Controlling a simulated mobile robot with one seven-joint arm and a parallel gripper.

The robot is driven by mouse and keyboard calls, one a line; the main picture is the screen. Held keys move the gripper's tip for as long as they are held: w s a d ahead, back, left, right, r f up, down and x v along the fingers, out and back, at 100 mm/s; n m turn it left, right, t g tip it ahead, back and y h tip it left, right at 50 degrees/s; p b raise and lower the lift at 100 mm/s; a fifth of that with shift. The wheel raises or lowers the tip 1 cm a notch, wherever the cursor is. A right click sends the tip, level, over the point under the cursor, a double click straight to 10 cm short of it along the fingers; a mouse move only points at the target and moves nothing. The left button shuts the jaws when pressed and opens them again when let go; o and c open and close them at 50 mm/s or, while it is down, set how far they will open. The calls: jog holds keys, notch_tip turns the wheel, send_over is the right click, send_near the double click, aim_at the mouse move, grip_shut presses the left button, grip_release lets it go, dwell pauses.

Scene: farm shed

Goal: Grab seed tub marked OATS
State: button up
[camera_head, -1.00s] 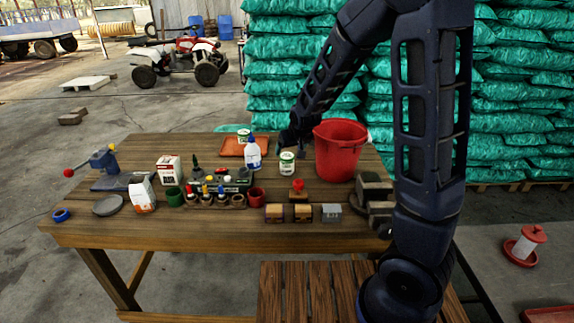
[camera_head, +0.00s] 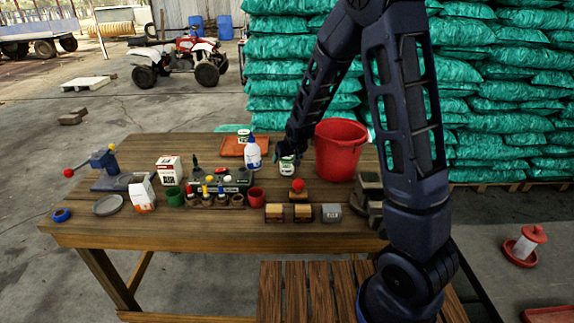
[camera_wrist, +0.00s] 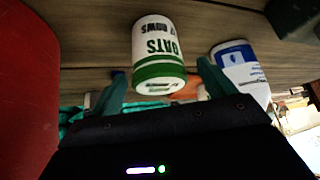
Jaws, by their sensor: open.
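The seed tub marked OATS (camera_wrist: 158,50), white with green bands, appears upside down in the wrist view, between and just beyond my two fingers. It stands on the wooden table in the head view (camera_head: 287,170), partly covered by my gripper. My gripper (camera_wrist: 160,85) is open, with one finger to each side of the tub's line and nothing clearly held. In the head view my gripper (camera_head: 289,154) is at the tub's top. Whether the fingers touch it cannot be told. A similar white and green tub (camera_head: 243,135) stands at the orange tray (camera_head: 231,147); its label is unreadable.
A red bucket (camera_head: 340,152) stands close right of the tub. A white and blue bottle (camera_head: 252,155) stands close left, also in the wrist view (camera_wrist: 236,62). Small boxes, cups and a stamp (camera_head: 298,187) crowd the table's front. Sacks are stacked behind.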

jog(key=shift+x, duration=1.5)
jog(key=shift+c, duration=0.2)
jog(key=c, duration=1.1)
jog(key=shift+r, duration=0.1)
